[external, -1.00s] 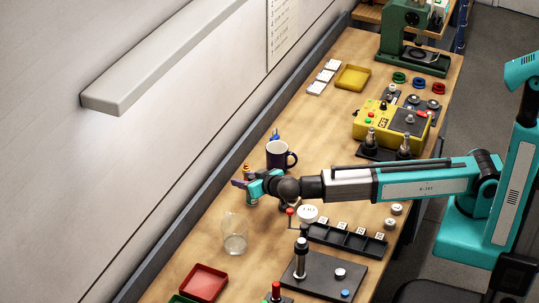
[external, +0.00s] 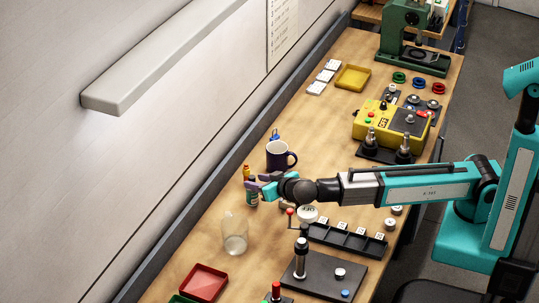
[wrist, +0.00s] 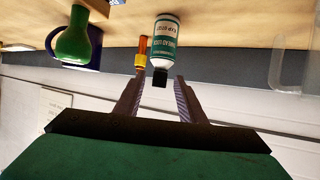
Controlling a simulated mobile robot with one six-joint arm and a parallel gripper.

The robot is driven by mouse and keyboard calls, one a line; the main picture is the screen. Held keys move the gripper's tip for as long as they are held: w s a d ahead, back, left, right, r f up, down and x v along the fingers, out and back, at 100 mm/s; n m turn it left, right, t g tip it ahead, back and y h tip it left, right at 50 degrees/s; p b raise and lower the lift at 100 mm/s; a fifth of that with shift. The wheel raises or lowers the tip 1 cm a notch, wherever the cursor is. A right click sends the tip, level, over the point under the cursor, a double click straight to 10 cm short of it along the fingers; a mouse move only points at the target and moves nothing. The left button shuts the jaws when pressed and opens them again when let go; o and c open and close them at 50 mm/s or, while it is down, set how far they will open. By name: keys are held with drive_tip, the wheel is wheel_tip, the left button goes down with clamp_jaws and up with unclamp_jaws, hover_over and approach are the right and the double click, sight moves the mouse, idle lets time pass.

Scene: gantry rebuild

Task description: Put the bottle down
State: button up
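The bottle (external: 251,197), with a white and green label and a black cap, stands upright on the bench near the wall. In the wrist view, which is upside down, the bottle (wrist: 166,40) is ahead of the fingers, its cap showing between the two tips. My gripper (external: 259,186) is open beside the bottle on its right. In the wrist view my gripper (wrist: 155,88) shows a clear gap between its fingers, with nothing clamped. Whether a finger touches the bottle I cannot tell.
A small amber bottle (wrist: 141,58) stands close by the bottle. A dark mug (external: 278,156) stands behind. A clear glass jar (external: 235,234) and a red tray (external: 204,281) are nearer the front. A black block rack (external: 347,240) lies under my forearm. Bare wood surrounds the jar.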

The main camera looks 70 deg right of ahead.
drive_tip(key=shift+b+v, duration=0.45)
drive_tip(key=shift+v, duration=1.65)
drive_tip(key=shift+w, duration=0.15)
drive_tip(key=p+x, duration=0.3)
drive_tip(key=x, duration=0.6)
drive_tip(key=shift+w+d, duration=0.1)
drive_tip(key=shift+w, duration=0.05)
drive_tip(key=shift+p+x, duration=0.35)
drive_tip(key=shift+x, duration=0.75)
drive_tip(key=shift+s+f, duration=0.1)
drive_tip(key=shift+s, duration=0.15)
drive_tip(key=b+v, duration=0.4)
drive_tip(key=v, duration=0.7)
drive_tip(key=p+x, duration=0.4)
drive_tip(key=x, duration=0.7)
drive_tip(key=shift+w+d+f, duration=0.15)
drive_tip(key=shift+w+f, duration=0.05)
drive_tip(key=shift+w, duration=0.15)
drive_tip(key=shift+r+b, duration=0.6)
drive_tip(key=shift+r, duration=1.8)
